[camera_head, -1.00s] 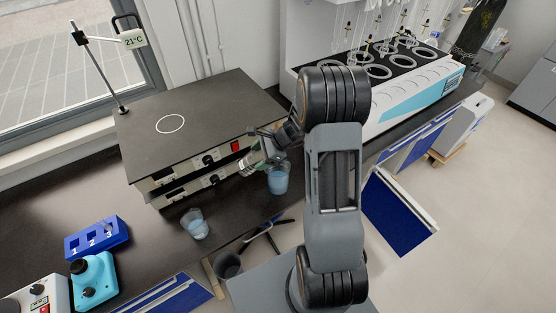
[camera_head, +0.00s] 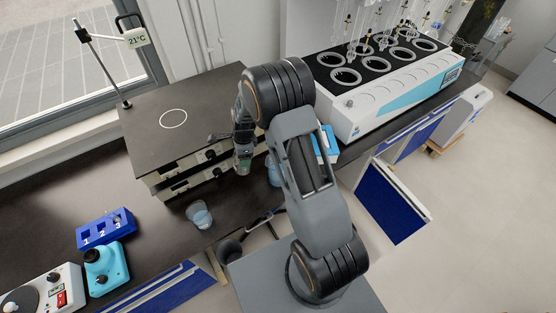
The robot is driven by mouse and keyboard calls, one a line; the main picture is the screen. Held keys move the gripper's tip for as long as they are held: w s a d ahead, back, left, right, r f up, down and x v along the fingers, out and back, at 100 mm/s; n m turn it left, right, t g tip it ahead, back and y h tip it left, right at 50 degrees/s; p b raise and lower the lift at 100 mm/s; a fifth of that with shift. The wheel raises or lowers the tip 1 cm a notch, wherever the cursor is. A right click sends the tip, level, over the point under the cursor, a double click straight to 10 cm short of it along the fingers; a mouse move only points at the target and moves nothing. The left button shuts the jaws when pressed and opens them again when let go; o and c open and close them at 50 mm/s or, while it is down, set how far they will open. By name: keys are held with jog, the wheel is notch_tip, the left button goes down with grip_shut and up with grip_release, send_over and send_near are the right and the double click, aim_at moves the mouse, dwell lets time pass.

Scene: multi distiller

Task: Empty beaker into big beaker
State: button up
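My gripper (camera_head: 242,148) is in front of the dark-topped instrument. It appears shut on a small clear beaker (camera_head: 243,167), which hangs roughly upright above the bench; the fingers are small and partly hidden by the wrist. A larger beaker with blue liquid (camera_head: 273,172) stands on the bench just right of the gripper, its right side hidden by my arm. Another beaker with some pale blue liquid (camera_head: 200,215) stands near the bench's front edge, left of and below the gripper.
The dark-topped instrument (camera_head: 150,122) stands behind the beakers. A blue numbered rack (camera_head: 105,228) and a cyan device (camera_head: 105,270) are at the left. A white multi-place heater (camera_head: 385,90) with glassware stands at the right. A stool stands below the bench edge.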

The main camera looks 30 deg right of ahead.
notch_tip(320, 180, up, 8)
jog(key=a+h, duration=0.1)
jog(key=shift+w+a+g, duration=0.2)
jog(key=shift+w+g, duration=0.05)
jog(key=shift+g, duration=0.15)
